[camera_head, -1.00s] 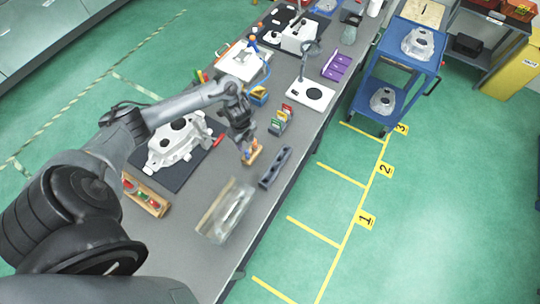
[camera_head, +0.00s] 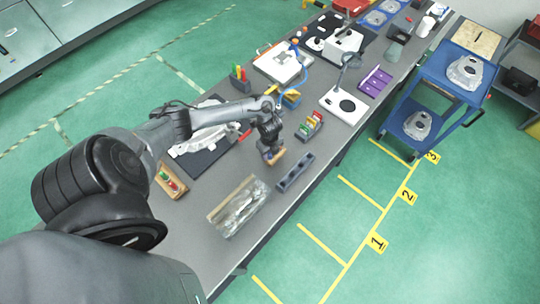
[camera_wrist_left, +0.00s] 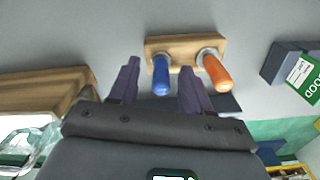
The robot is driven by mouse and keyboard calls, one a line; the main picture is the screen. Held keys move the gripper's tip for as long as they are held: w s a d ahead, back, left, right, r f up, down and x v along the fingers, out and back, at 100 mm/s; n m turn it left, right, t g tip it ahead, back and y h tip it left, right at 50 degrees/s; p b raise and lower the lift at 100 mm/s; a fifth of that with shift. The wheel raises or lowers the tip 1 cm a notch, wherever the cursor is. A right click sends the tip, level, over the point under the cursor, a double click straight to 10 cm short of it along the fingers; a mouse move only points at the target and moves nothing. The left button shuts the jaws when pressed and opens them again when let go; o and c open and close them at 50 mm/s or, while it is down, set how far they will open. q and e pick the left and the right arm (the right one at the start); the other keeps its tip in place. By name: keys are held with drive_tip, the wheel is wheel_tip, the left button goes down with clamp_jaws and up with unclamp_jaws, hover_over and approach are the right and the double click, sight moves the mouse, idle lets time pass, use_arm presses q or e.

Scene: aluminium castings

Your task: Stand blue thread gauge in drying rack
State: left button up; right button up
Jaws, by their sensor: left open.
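The blue thread gauge (camera_wrist_left: 161,75) stands beside an orange-handled gauge (camera_wrist_left: 214,72) in a small wooden block (camera_wrist_left: 184,45). The block also shows in the head view (camera_head: 276,158), under my left gripper (camera_head: 270,150). In the left wrist view my left gripper (camera_wrist_left: 157,84) is open, its dark fingers on either side of the blue handle in the picture. I cannot tell whether they touch it. A dark grey slotted bar (camera_head: 294,172), which may be the drying rack, lies right of the block with nothing visible standing in it. My right gripper is not in view.
A wooden box with a clear part (camera_head: 238,207) lies in front. A holder with coloured cards (camera_head: 309,126) stands behind the bar. A white casting (camera_head: 205,140) lies on a dark mat to the left. A wooden tray (camera_head: 170,182) is near my arm. The bench edge runs along the right.

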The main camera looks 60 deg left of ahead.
use_arm(q)
drive_tip(key=shift+w+f, duration=0.1)
drive_tip(key=shift+f, duration=0.65)
clamp_jaws()
drive_tip(key=shift+r, duration=0.15)
